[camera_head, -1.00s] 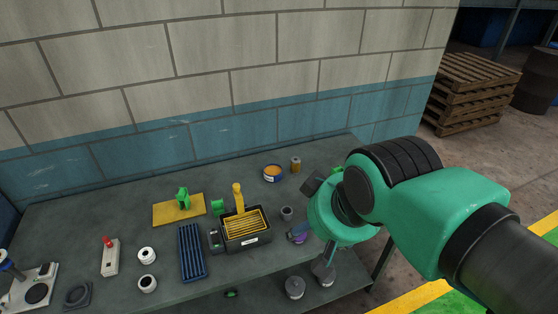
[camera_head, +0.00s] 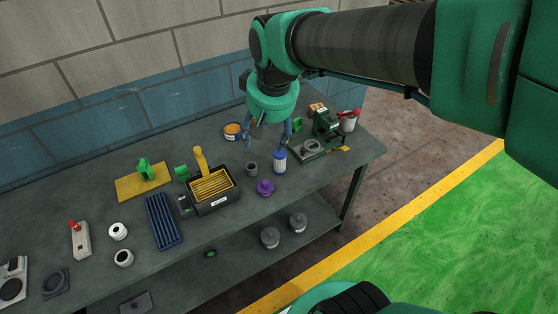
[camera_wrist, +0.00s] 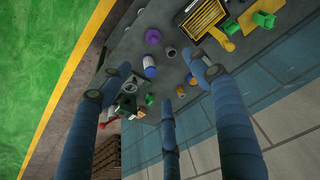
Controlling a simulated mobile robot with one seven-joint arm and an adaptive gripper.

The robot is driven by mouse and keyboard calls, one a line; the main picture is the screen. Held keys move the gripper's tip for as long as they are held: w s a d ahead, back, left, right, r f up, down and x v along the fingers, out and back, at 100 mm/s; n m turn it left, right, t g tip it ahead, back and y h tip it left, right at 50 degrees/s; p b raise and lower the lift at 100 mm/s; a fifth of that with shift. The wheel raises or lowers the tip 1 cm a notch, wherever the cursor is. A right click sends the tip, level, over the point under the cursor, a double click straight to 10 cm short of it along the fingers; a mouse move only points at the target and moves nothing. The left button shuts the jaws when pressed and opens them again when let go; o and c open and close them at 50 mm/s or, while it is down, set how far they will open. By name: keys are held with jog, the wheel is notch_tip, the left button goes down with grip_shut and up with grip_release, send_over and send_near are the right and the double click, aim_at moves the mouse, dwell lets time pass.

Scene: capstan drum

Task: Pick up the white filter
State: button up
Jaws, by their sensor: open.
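Two short white round pieces with dark centres stand at the left of the workbench (camera_head: 90,198) in the head view: one farther back (camera_head: 118,231) and one nearer the front edge (camera_head: 123,257). I cannot tell which of them is the white filter. My gripper (camera_head: 266,138) hangs fingers-down above the right part of the bench, far to the right of both, open and empty. In the wrist view its blue fingers (camera_wrist: 158,88) are spread, and neither white piece is clearly visible there.
Below my gripper are a blue-and-white bottle (camera_head: 280,161), a purple knob (camera_head: 265,187), a grey cup (camera_head: 251,168) and a green machine (camera_head: 318,138). A black tray with yellow ribs (camera_head: 212,188) and a blue ribbed tray (camera_head: 163,221) stand between there and the white pieces.

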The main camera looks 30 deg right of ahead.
jog(key=w+d+f+m+g+p, duration=0.1)
jog(key=w+d+f, duration=0.3)
jog(key=w, duration=0.2)
jog(key=w+d+f+g, duration=0.1)
jog(key=w+d+f, duration=0.25)
jog(key=w, duration=0.25)
jog(key=g+p, duration=0.1)
jog(key=g, duration=0.1)
send_near(280, 158)
jog(key=w+d, duration=0.2)
jog(key=shift+w+a+r+m, duration=0.2)
jog(key=shift+r+m, duration=0.1)
jog(key=shift+r, duration=0.1)
jog(key=shift+f+b, duration=0.5)
jog(key=shift+f, duration=3.75)
jog(key=shift+s+f, duration=0.1)
jog(key=shift+f+b, duration=0.5)
jog(key=shift+f, duration=2.05)
jog(key=shift+c, duration=0.5)
